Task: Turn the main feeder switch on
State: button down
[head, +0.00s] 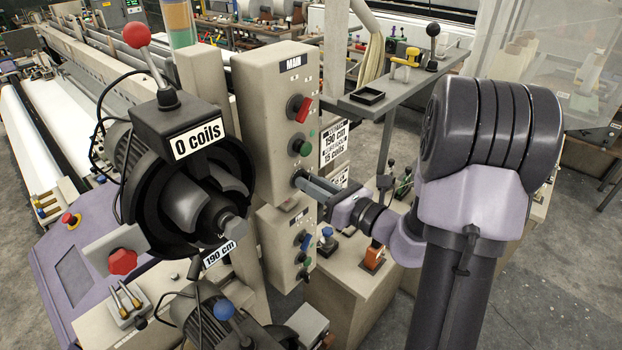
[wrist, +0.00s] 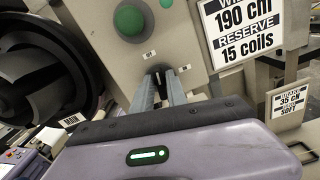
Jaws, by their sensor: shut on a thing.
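The MAIN control box (head: 272,118) stands beside the feeder drum (head: 190,190). Its front carries a red switch (head: 300,108) at the top, a green button (head: 301,147) in the middle and a black knob switch (head: 297,177) at the bottom. My gripper (head: 304,183) reaches in from the right and is shut on this lowest black knob. In the wrist view, the two grey fingers (wrist: 161,92) close on the black knob (wrist: 156,70), below the green button (wrist: 130,19). The fingers hide part of the knob, so its turn angle cannot be told.
A second control box (head: 284,243) with more knobs sits directly below my gripper. A feeder labelled "0 coils" (head: 195,140) stands close on the left. A grey shelf (head: 400,97) with a black tray is behind my arm.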

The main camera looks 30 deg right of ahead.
jog(key=shift+w+d+f+m+p, duration=0.1)
jog(key=shift+m+p, duration=3.2)
jog(key=shift+m, duration=0.6)
jog(key=shift+d+f+m+p, duration=0.1)
jog(key=shift+m+p, duration=3.15)
jog(key=shift+m, duration=0.65)
jog(key=shift+f, duration=0.1)
jog(key=c, duration=1.5)
grip_release()
